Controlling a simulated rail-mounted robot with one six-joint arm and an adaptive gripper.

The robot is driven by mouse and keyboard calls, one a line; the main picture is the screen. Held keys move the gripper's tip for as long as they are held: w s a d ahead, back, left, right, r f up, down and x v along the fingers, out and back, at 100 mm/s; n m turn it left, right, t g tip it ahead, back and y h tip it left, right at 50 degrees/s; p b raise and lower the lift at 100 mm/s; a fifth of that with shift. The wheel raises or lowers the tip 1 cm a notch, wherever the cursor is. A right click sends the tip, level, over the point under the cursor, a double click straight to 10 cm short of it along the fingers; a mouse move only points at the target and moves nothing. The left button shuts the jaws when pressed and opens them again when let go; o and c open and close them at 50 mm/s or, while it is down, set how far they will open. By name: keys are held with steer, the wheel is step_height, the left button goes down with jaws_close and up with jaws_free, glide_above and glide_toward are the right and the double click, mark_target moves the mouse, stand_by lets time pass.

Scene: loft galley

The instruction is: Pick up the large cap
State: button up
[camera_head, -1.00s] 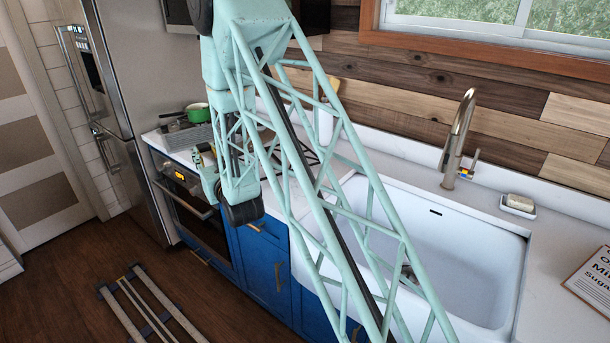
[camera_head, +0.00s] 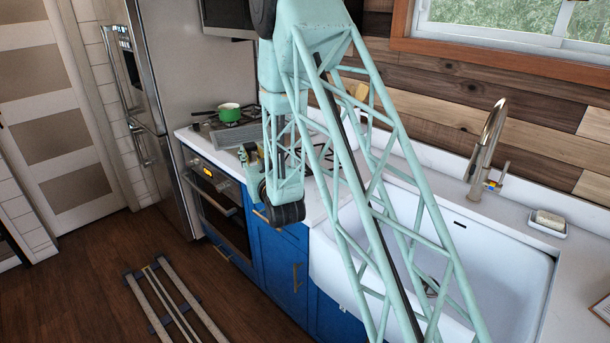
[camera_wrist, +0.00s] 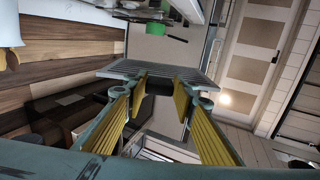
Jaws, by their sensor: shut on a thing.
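My gripper (camera_head: 248,154) hangs at the end of my pale green lattice arm, over the counter and stove. In the wrist view my gripper (camera_wrist: 162,83) has yellow ribbed pads on its fingers. They are shut on a grey, flat, ribbed piece that spans both fingertips, which I take to be the large cap (camera_wrist: 118,68). It sticks out beyond the fingers on both sides. In the head view this grey piece (camera_head: 238,134) shows beyond my gripper, in front of the green pot. Part of it is hidden by my arm.
A green pot (camera_head: 229,112) stands on the stove (camera_head: 215,200). To the right are a white sink (camera_head: 490,265), a tap (camera_head: 487,150) and a sponge on a dish (camera_head: 548,220). The steel fridge (camera_head: 165,100) is at the left. Floor rails (camera_head: 170,300) lie on open wooden floor.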

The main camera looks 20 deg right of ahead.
steer(key=s+d+f+b, duration=0.4)
steer(key=s+d+f, duration=0.6)
steer(key=s+d, duration=0.2)
steer(key=shift+s+d+b, duration=0.3)
steer(key=shift+s+d, duration=0.05)
steer(key=shift+d, duration=0.35)
steer(key=shift+w, duration=0.1)
steer(key=w+d, duration=0.3)
steer(key=w, duration=0.1)
steer(key=w+d+f, duration=0.1)
steer(key=w+d, duration=0.6)
steer(key=w, duration=0.1)
steer(key=shift+d+f+b, duration=0.25)
steer(key=shift+b, duration=0.05)
steer(key=shift+f, duration=0.1)
steer(key=shift+f+b, duration=0.35)
steer(key=shift+f, duration=1.3)
